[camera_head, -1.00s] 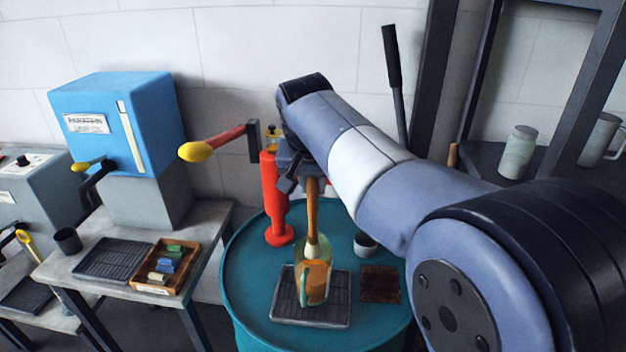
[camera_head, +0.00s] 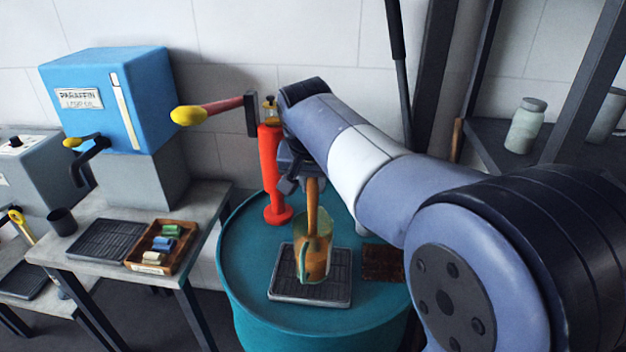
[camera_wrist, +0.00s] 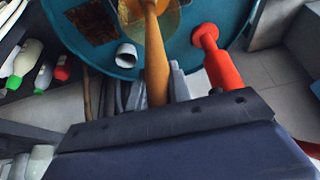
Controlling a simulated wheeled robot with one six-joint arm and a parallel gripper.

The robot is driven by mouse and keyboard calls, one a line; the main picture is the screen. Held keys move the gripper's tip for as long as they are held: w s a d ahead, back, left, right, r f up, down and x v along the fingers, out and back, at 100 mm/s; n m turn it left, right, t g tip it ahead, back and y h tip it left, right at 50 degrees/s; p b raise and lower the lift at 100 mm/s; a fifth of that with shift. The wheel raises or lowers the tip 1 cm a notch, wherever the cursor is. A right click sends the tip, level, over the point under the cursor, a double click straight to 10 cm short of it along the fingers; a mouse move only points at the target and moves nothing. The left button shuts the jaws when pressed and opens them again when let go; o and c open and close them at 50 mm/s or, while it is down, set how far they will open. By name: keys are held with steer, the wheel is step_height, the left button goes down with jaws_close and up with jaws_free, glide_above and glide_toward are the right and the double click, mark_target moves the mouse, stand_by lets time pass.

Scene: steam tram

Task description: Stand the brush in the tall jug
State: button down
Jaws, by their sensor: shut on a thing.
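My gripper (camera_head: 308,176) is shut on the wooden handle of the brush (camera_head: 312,206), which hangs upright below it. The tall jug (camera_head: 303,262) is amber and see-through, with a greenish handle on its left. It stands on a dark ribbed tray (camera_head: 283,290) on the teal drum. In the wrist view the brush handle (camera_wrist: 156,62) runs from my gripper (camera_wrist: 150,92) towards the jug (camera_wrist: 172,20) at the top edge.
The teal drum top (camera_head: 240,250) holds a red pump-like post (camera_head: 272,175) left of my gripper and a brown mat (camera_head: 384,262) on the right. A white cup (camera_wrist: 126,55) stands near the mat. A yellow-tipped crank handle (camera_head: 190,115) juts out at left.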

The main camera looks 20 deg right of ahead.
steer(key=c, duration=1.2)
jaws_free()
steer(key=shift+c, duration=0.2)
steer(key=v, duration=1)
steer(key=shift+s+r, duration=0.15)
steer(key=shift+r, duration=0.2)
